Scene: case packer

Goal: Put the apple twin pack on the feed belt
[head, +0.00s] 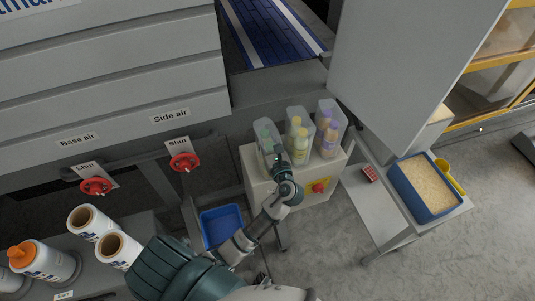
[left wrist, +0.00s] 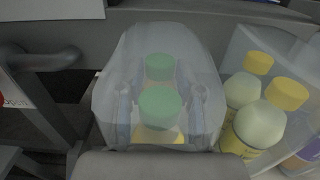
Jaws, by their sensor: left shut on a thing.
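The twin pack with green caps (head: 266,138), which looks like the apple one, is a clear wrap around two bottles at the left end of the grey cabinet top (head: 258,176). My left gripper (head: 278,160) is shut on it from the near side. In the left wrist view the green-capped pack (left wrist: 160,45) stands upright between the fingers, seen through the wrap. I cannot tell whether it still touches the cabinet top. The blue feed belt (head: 265,35) lies behind, at the top of the head view. My right gripper is not in view.
A large grey panel (head: 400,60) rises at the right of the belt. The machine's grey front (head: 110,70) is at left, with red valve wheels (head: 184,162) below.

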